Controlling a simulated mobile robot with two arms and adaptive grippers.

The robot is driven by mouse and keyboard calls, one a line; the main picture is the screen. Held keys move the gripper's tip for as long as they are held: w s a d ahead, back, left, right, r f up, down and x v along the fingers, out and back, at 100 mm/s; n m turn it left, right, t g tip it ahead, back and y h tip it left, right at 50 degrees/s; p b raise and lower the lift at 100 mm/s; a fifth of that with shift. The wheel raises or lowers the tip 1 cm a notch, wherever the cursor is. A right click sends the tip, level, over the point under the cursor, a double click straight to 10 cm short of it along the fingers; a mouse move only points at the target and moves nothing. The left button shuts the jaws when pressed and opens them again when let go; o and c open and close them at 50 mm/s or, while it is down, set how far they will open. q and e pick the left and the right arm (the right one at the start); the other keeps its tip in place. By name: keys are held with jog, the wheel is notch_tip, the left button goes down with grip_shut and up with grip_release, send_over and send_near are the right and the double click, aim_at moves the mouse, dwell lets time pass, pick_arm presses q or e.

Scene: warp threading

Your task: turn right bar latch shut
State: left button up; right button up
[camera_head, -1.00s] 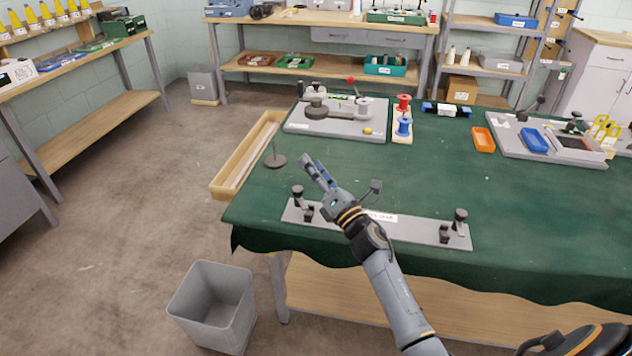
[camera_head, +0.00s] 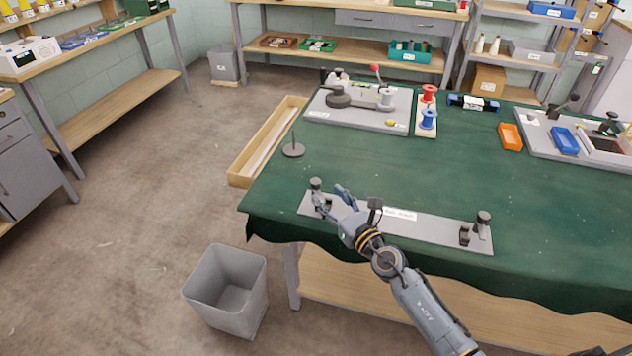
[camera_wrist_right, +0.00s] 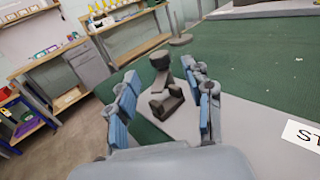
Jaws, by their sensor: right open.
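A flat grey bar plate (camera_head: 437,229) lies along the near edge of the green table. At its right end stand a dark knobbed post (camera_head: 483,222) and a small dark block (camera_head: 464,236). At its left end stand a similar post (camera_head: 316,190) and block (camera_head: 323,206). My right gripper (camera_head: 333,197) is open at the left end. In the right wrist view, the left-end post (camera_wrist_right: 160,66) and notched dark block (camera_wrist_right: 166,98) show between the open blue-padded fingers (camera_wrist_right: 164,98). I cannot tell whether the fingers touch them. My left gripper is out of view.
A dark round base with a thin pin (camera_head: 293,150) stands behind the left end. A wooden tray (camera_head: 240,177) lies at the table's left edge. A grey bin (camera_head: 226,287) stands on the floor. Green cloth (camera_head: 400,170) behind the plate is clear.

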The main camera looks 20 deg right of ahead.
aim_at(319, 186)
jog(key=b+x, duration=0.1)
jog(key=x, duration=0.6)
grip_shut()
